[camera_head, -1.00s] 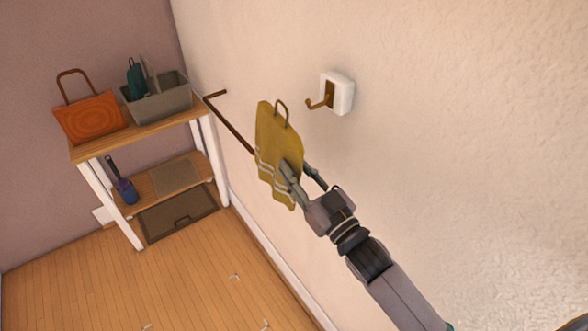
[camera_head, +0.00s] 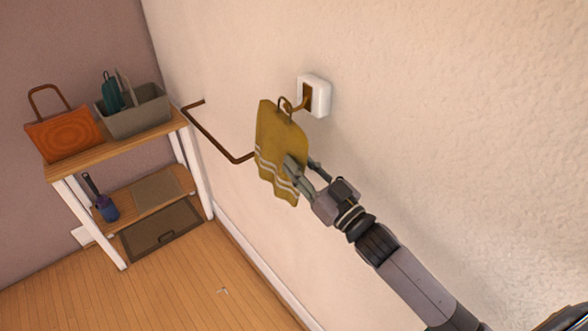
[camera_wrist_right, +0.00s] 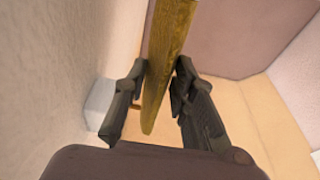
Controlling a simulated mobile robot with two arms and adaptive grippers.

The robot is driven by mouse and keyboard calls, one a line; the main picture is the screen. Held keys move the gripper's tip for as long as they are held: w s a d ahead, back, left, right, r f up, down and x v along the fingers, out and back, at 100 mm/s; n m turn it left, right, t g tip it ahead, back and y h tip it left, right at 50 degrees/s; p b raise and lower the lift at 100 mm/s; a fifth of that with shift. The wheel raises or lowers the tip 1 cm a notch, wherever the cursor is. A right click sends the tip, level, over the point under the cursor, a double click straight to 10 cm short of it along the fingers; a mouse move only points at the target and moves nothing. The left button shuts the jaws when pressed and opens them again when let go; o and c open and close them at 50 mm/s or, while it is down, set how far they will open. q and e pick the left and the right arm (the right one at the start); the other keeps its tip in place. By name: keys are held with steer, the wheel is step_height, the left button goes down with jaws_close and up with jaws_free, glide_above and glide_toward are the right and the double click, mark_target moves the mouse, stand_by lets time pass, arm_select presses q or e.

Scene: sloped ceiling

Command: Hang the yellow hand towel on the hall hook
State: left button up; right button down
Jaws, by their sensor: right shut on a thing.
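The yellow hand towel (camera_head: 278,140), with pale stripes near its lower edge and a small loop at its top, hangs from my right gripper (camera_head: 304,168), which is shut on its right side. The hall hook (camera_head: 298,103) is brown on a white wall plate (camera_head: 317,96). The towel's loop overlaps the hook's tip in the head view; I cannot tell whether it is around the hook or in front of it. In the right wrist view the towel (camera_wrist_right: 168,60) is edge-on between the fingers, with the white plate (camera_wrist_right: 98,103) at left. My left gripper is not in view.
A brown wall rail (camera_head: 215,137) runs behind the towel's left side. The wall right of the hook is clear.

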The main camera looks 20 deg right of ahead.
steer(key=shift+w+d+f+b, duration=0.15)
steer(key=shift+d+b, duration=0.15)
steer(key=shift+d, duration=0.25)
steer(key=shift+w+d+f+b, duration=0.2)
steer(key=shift+d+f+b, duration=0.1)
steer(key=shift+d+f, duration=0.35)
steer(key=shift+a, duration=0.1)
steer(key=shift+f, duration=0.1)
steer(key=c, duration=1.2)
jaws_free()
steer(key=shift+c, duration=0.2)
steer(key=shift+f, duration=0.1)
steer(key=v, duration=1.2)
